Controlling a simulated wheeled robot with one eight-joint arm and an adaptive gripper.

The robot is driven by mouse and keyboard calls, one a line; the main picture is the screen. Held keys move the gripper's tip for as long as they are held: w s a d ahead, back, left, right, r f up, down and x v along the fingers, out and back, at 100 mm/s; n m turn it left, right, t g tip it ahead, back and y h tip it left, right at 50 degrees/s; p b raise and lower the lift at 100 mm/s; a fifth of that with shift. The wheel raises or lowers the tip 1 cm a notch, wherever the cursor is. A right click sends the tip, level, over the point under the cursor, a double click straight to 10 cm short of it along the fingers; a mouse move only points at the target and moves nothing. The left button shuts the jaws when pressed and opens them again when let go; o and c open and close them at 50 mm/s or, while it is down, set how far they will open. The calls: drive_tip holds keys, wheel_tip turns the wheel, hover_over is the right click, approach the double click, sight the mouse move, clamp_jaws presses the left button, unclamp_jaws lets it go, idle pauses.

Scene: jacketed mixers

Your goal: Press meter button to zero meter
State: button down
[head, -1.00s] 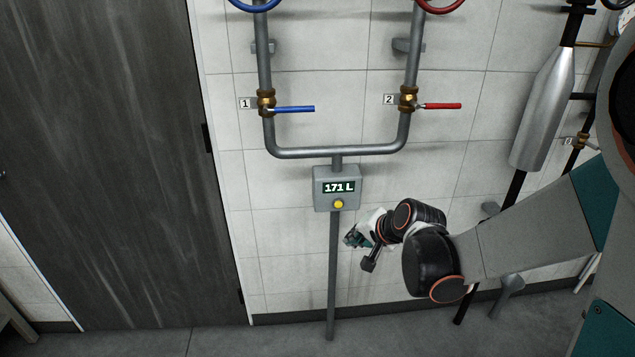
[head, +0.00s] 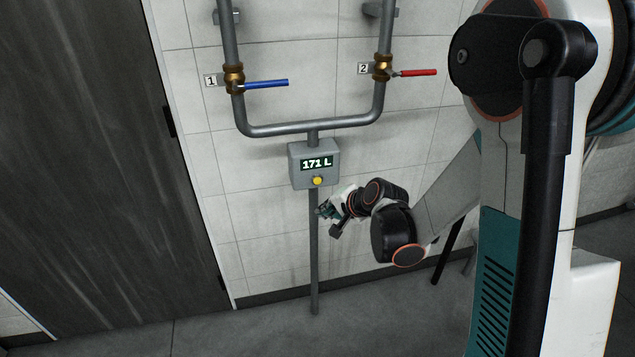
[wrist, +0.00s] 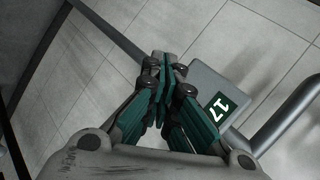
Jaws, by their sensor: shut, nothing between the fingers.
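The grey meter box (head: 301,175) is on a vertical pipe in the head view and its display (head: 317,163) reads 171 L. A yellow button (head: 317,181) sits below the display. My gripper (head: 322,210) is just below and slightly right of the button, apart from it in the picture; depth between them is hard to judge. In the wrist view my gripper (wrist: 164,62) has its fingertips together and empty, beside the meter box (wrist: 199,77). Part of the display (wrist: 221,107) shows there, and the button is hidden behind the fingers.
A blue-handled valve (head: 266,84) marked 1 and a red-handled valve (head: 416,73) marked 2 are above the meter. The pipe (head: 314,260) runs down to the floor. A dark door (head: 80,150) stands at left. The tiled wall is close behind.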

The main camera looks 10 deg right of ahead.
drive_tip(key=w, duration=0.8)
drive_tip(key=shift+w, duration=0.2)
drive_tip(key=shift+w, duration=0.1)
idle(1.2)
drive_tip(key=shift+w, duration=0.3)
drive_tip(key=shift+w, duration=0.55)
idle(0.8)
drive_tip(key=shift+s, duration=0.95)
drive_tip(key=shift+s, duration=2.5)
